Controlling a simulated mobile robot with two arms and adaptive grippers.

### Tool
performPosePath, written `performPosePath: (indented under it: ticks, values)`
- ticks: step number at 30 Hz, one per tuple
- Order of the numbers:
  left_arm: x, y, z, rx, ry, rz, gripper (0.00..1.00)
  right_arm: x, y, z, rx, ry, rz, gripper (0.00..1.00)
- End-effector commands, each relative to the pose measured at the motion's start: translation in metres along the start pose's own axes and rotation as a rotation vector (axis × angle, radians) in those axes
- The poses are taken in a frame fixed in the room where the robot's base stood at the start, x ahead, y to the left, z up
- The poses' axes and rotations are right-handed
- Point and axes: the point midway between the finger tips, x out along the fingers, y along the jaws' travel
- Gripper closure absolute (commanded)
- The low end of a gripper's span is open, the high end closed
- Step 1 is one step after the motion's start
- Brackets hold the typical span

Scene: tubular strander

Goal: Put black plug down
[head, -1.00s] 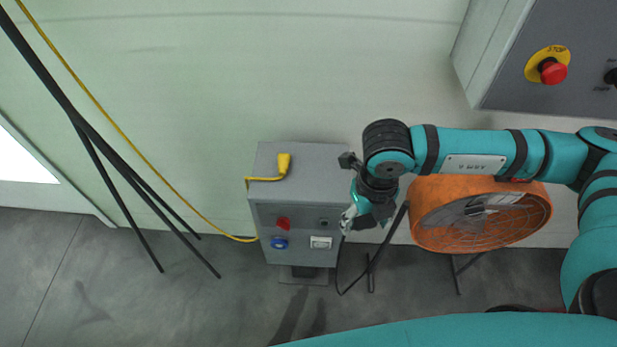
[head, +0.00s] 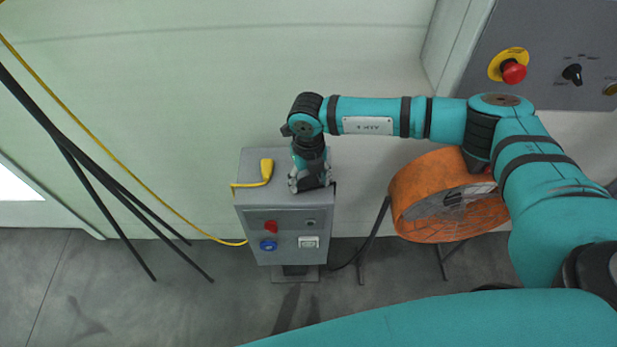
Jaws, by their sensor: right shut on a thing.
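My right gripper (head: 310,186) points down at the right part of the grey box's top (head: 252,163). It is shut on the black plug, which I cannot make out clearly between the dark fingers. Whether the plug touches the box top I cannot tell. A thin black cable (head: 345,265) shows low at the right side of the box. The yellow plug (head: 266,171) lies on the box top, to the left of my gripper and apart from it. My left gripper is not in view.
The box front carries a red knob (head: 271,227), a blue socket (head: 268,245) and a white socket (head: 308,242). An orange fan (head: 405,212) stands to the right. A yellow cable (head: 120,167) and black poles (head: 125,200) are at left. A red stop button (head: 513,71) is upper right.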

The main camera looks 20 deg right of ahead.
Motion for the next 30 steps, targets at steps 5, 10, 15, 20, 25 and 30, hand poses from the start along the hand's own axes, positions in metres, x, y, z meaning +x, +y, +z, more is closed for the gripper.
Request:
performPosePath:
  ticks: [5, 10, 15, 20, 25, 30]
  values:
    - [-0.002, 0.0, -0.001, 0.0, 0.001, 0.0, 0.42, 0.007, 0.0, 0.0, 0.0, -0.002, 0.001, 0.72]
    - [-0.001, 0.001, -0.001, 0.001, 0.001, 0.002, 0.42, 0.007, 0.0, 0.0, 0.0, -0.002, 0.001, 0.72]
    - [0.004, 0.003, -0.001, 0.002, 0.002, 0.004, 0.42, 0.013, 0.0, 0.0, 0.0, -0.001, 0.001, 0.72]
    - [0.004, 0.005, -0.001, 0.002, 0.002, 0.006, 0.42, 0.014, 0.0, 0.0, 0.0, -0.001, 0.001, 0.3]
    - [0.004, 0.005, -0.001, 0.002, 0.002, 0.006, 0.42, 0.014, 0.0, 0.0, 0.0, -0.001, 0.001, 0.16]
    - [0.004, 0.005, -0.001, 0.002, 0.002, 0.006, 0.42, 0.013, 0.0, 0.0, 0.0, -0.002, 0.001, 0.16]
